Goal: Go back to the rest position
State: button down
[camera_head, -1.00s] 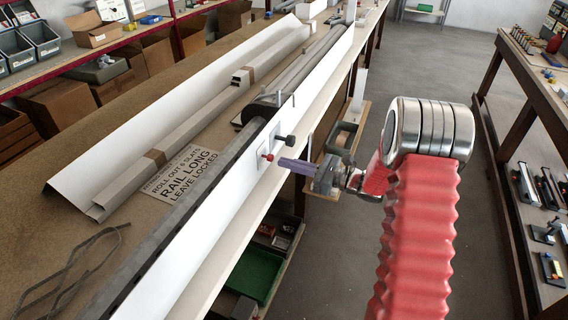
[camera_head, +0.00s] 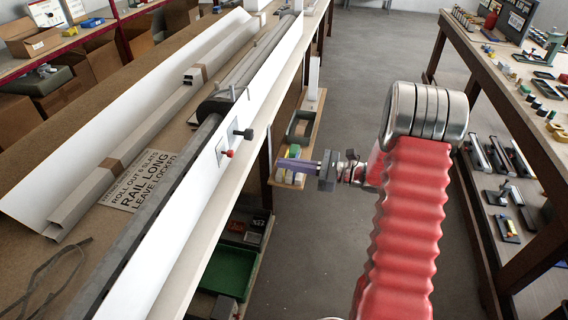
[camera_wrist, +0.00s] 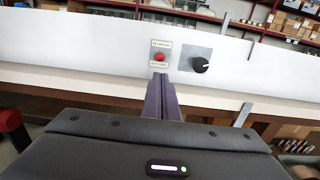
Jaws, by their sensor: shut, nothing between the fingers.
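My gripper (camera_head: 283,163) points left in the head view, at the end of my red-sleeved arm, over the aisle side of the bench. Its purple-grey fingers are shut together with nothing between them. In the wrist view the closed fingers (camera_wrist: 161,98) point toward a white panel (camera_wrist: 95,45) with a red button (camera_wrist: 160,57) and a black knob (camera_wrist: 200,65). The fingertips appear just below the button in that picture. In the head view the red button (camera_head: 228,153) and black knob (camera_head: 245,134) sit on the panel, with a gap between them and the fingers.
The long bench (camera_head: 45,135) holds metal profiles, a dark rail and a printed sign (camera_head: 145,180). Another bench (camera_head: 480,70) stands at right. The aisle floor (camera_head: 345,100) between is clear.

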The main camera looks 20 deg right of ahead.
dwell(0.3)
jog(key=s+a+f+n+g+h, duration=0.25)
jog(key=s+f+n+g, duration=0.2)
jog(key=s+f, duration=0.25)
jog(key=s+a+r+n+g+h, duration=0.25)
jog(key=s+n+g+h, duration=0.2)
jog(key=s+n, duration=0.4)
jog(key=s+a+r+n+t+h, duration=0.2)
jog(key=s+r+n+h, duration=0.2)
jog(key=r, duration=0.5)
jog(key=s+a+r+n+t+h, duration=0.2)
jog(key=s+r+n+h, duration=0.2)
jog(key=s+r+n, duration=0.3)
jog(key=shift+s+r+n+t, duration=0.3)
jog(key=shift+s+r+t, duration=0.1)
jog(key=shift+s+r, duration=0.5)
